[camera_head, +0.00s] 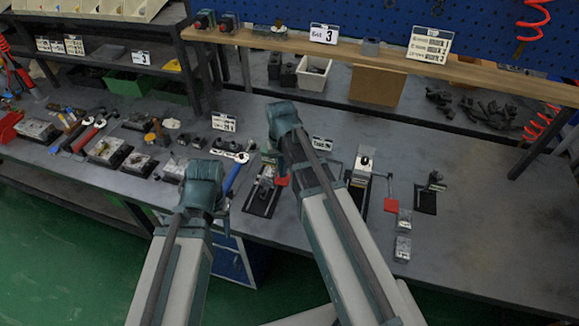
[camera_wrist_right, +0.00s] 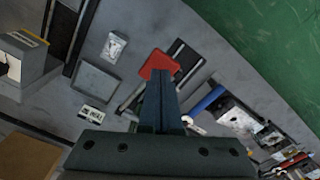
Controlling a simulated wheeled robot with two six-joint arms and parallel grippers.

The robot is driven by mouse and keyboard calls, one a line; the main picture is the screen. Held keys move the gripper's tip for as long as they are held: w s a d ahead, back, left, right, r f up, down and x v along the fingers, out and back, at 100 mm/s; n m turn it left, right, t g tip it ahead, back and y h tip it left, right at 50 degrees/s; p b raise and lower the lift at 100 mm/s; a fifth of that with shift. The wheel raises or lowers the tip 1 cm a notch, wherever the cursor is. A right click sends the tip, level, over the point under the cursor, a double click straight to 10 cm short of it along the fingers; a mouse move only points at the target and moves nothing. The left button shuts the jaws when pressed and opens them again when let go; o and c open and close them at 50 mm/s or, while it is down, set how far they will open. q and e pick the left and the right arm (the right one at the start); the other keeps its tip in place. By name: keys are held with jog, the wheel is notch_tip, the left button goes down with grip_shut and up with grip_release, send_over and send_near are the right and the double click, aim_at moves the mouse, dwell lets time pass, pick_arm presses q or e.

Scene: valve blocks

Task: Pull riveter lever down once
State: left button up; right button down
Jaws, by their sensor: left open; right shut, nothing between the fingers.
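A small bench tool with a black base (camera_head: 262,201) and a red lever end (camera_head: 282,181) stands on the workbench, partly behind my right arm; I take it to be the riveter. The red lever end also shows in the right wrist view (camera_wrist_right: 160,63), at the tips of my right gripper (camera_wrist_right: 160,74). The fingers are shut with nothing between them and overlap its lower edge; I cannot tell if they touch it. In the head view my right gripper (camera_head: 283,120) is beyond the tool, fingers hidden. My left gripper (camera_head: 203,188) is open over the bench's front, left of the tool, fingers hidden.
A second bench tool (camera_head: 361,172) with a red plate (camera_head: 391,204) stands to the right. Metal blocks (camera_head: 109,150) and tools crowd the left side. The bench's right part (camera_head: 490,220) is clear.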

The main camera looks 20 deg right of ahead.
jog(key=shift+f+b, duration=7.35)
jog(key=shift+f, duration=0.05)
notch_tip(320, 180, up, 18)
jog(key=p, duration=1.8)
jog(key=shift+f, duration=0.15)
jog(key=s+a+f+n+b, duration=0.2)
jog(key=s+a+f+b, duration=0.2)
jog(key=s, duration=0.3)
jog(key=s+a+f+n+h+b, duration=0.1)
jog(key=s+a+f+n+b, duration=0.1)
jog(key=s+a+f+b, duration=0.3)
jog(key=shift+s+a+f+n+b, duration=0.3)
jog(key=shift+s+a+b, duration=0.35)
jog(key=shift+s, duration=0.5)
jog(key=shift+a+f, duration=0.1)
